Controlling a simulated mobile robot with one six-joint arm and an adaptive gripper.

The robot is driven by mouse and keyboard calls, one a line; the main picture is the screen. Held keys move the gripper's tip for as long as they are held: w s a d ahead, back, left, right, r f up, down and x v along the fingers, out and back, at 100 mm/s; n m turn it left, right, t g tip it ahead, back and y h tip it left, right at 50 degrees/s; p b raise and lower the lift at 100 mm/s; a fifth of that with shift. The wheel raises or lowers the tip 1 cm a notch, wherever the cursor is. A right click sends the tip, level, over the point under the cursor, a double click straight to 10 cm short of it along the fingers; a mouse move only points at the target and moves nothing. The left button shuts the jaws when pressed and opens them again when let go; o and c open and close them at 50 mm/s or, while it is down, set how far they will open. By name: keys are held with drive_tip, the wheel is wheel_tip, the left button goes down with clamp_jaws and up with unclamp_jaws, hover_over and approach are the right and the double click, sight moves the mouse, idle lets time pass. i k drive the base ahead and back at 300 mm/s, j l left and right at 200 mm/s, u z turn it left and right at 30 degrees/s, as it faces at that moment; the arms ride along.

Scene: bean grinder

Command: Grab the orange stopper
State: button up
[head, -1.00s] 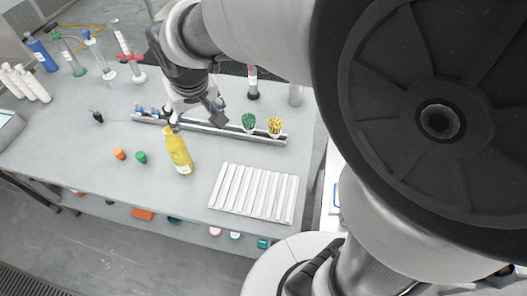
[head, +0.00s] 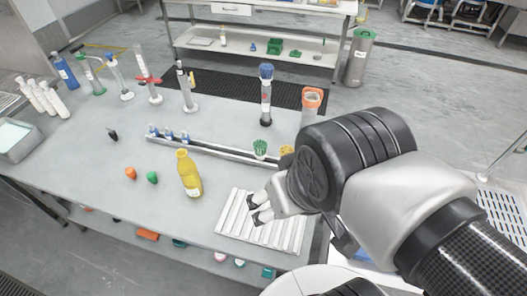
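The small orange stopper (head: 130,173) lies on the grey table (head: 95,205) at the left, near the front edge, just left of a green stopper (head: 152,177). My gripper (head: 257,209) is well to the right of the orange stopper, over the white ribbed tray. Its two dark-tipped fingers are apart, with nothing visible between them. The orange stopper is in full view and nothing touches it.
A yellow bottle (head: 189,174) stands between the stoppers and my gripper. A long metal rack (head: 205,147) with small items lies behind. Tall cylinders (head: 188,90) stand at the back, white bottles (head: 45,97) at the far left. The table around the stoppers is clear.

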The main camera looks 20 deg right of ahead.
sight(130, 172)
drive_tip(key=i+j+u, duration=0.1)
drive_tip(key=i+j, duration=0.2)
drive_tip(key=j, duration=0.3)
drive_tip(key=i+j+u, duration=0.1)
drive_tip(key=i+j, duration=0.25)
drive_tip(key=j, duration=0.25)
drive_tip(key=i+j+u, duration=0.1)
drive_tip(key=i+j, duration=0.25)
drive_tip(key=j, duration=0.2)
drive_tip(key=i+j+u, duration=0.1)
drive_tip(key=i+j, duration=0.25)
drive_tip(key=j, duration=0.15)
